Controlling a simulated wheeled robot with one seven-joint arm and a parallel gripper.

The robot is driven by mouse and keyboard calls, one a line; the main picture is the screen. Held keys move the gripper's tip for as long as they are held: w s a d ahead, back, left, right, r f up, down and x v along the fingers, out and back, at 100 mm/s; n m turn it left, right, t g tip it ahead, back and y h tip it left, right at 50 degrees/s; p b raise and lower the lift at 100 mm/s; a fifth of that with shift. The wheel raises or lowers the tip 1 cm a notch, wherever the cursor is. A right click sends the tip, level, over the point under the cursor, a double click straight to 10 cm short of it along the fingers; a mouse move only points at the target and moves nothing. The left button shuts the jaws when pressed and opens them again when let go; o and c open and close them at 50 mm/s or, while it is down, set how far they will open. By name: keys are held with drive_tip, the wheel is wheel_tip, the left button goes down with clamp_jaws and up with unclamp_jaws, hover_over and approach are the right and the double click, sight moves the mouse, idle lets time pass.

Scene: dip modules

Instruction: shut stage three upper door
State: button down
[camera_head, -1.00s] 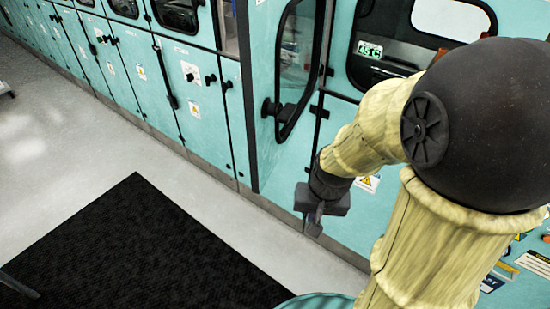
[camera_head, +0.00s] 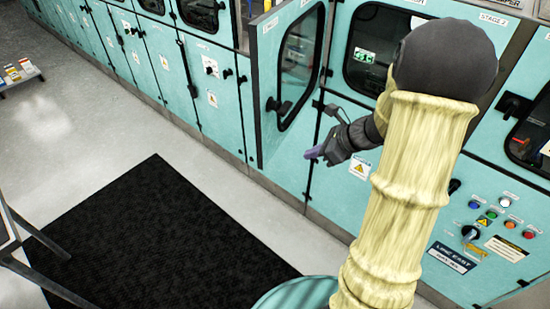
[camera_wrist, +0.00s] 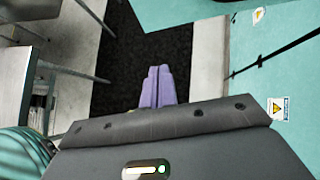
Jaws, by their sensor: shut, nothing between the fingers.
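A teal upper door (camera_head: 254,95) with a dark-framed window stands swung open from the machine front, a black handle (camera_head: 272,104) on its left side. No stage label on it is readable. My gripper (camera_head: 312,154) is to the right of the door's lower part and below its window, pointing left. Its purple fingers are shut with nothing between them. I cannot tell whether it touches the door.
The teal machine front (camera_head: 330,205) runs along the right, with a control panel (camera_head: 500,230) of coloured buttons. A black mat (camera_head: 160,240) lies on the grey floor. A metal-legged stand (camera_head: 45,265) is at lower left. The floor in front of the door is clear.

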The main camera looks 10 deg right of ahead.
drive_tip(key=shift+f, duration=0.1)
drive_tip(key=p, duration=0.2)
approach(268, 161)
wheel_tip(268, 161, down, 3)
drive_tip(key=shift+w+a+f+p, duration=0.25)
drive_tip(key=shift+w+a+p, duration=0.3)
drive_tip(key=shift+a, duration=0.3)
drive_tip(key=shift+w+a+f+p, duration=0.35)
drive_tip(key=shift+w+a, duration=0.2)
drive_tip(key=shift+a, duration=0.3)
drive_tip(key=shift+w+a, duration=0.1)
drive_tip(key=shift+w, duration=0.05)
